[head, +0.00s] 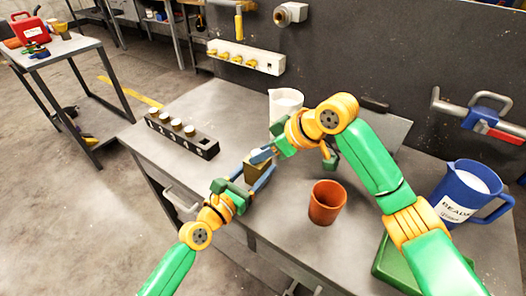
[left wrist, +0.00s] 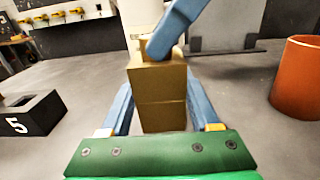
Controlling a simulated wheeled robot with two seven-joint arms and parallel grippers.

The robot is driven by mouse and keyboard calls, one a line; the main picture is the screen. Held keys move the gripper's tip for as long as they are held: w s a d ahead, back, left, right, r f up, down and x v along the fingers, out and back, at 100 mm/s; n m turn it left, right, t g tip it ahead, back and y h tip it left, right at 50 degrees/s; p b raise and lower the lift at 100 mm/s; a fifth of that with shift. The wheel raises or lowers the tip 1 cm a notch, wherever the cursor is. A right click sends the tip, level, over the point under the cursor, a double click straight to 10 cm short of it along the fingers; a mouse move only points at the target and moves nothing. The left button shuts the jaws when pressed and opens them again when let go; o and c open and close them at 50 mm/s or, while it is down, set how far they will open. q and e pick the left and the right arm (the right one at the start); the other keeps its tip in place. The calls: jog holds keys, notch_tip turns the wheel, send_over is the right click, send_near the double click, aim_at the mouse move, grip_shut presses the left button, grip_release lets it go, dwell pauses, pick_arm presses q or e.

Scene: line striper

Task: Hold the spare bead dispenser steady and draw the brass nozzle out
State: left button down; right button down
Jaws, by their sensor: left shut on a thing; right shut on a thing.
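The spare bead dispenser looks like a tan, boxy block (head: 252,172) near the front edge of the grey bench. My left gripper (head: 258,181) is shut on it, with blue fingers along both sides; the block stands upright between them in the left wrist view (left wrist: 160,95). My right gripper (head: 262,156) comes in from above and the right and is shut at the block's top. Its blue finger crosses the block's top edge in the left wrist view (left wrist: 174,28). The brass nozzle is mostly hidden by that finger, so I cannot tell how far it sits in.
An orange cup (head: 326,203) stands close on the right. A white jug (head: 284,103) is behind my right gripper. A dark numbered rack (head: 183,133) with several capped pieces lies left. A blue bead jug (head: 463,193) and green box (head: 392,262) are at right.

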jog(key=shift+r, duration=0.75)
jog(key=shift+r, duration=2.6)
pick_arm(q)
jog(key=shift+c, duration=0.2)
grip_release()
